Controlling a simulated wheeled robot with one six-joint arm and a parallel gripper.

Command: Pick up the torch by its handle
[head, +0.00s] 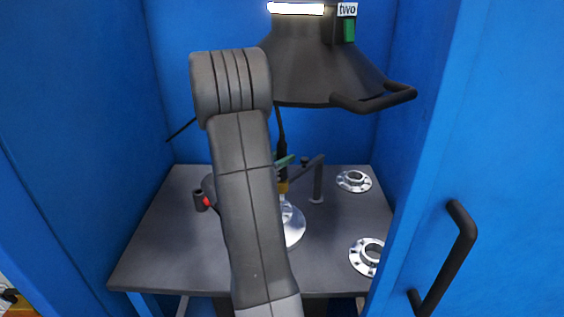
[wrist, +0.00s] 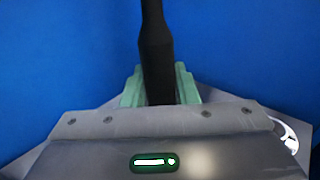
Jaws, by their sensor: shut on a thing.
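The torch is a slim black rod with a cable rising from its top. In the head view the torch (head: 282,152) stands roughly upright behind my arm, with a yellow band low down and its lower end in front of a shiny flanged part (head: 294,224). Whether the torch's tip touches anything is hidden.
A dark table (head: 335,232) fills the blue booth. A grey bracket (head: 317,180) stands just right of the torch. Flanges lie at the back right (head: 354,181) and front right (head: 367,256). A black hood (head: 318,65) hangs above. A door handle (head: 447,262) juts out at right.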

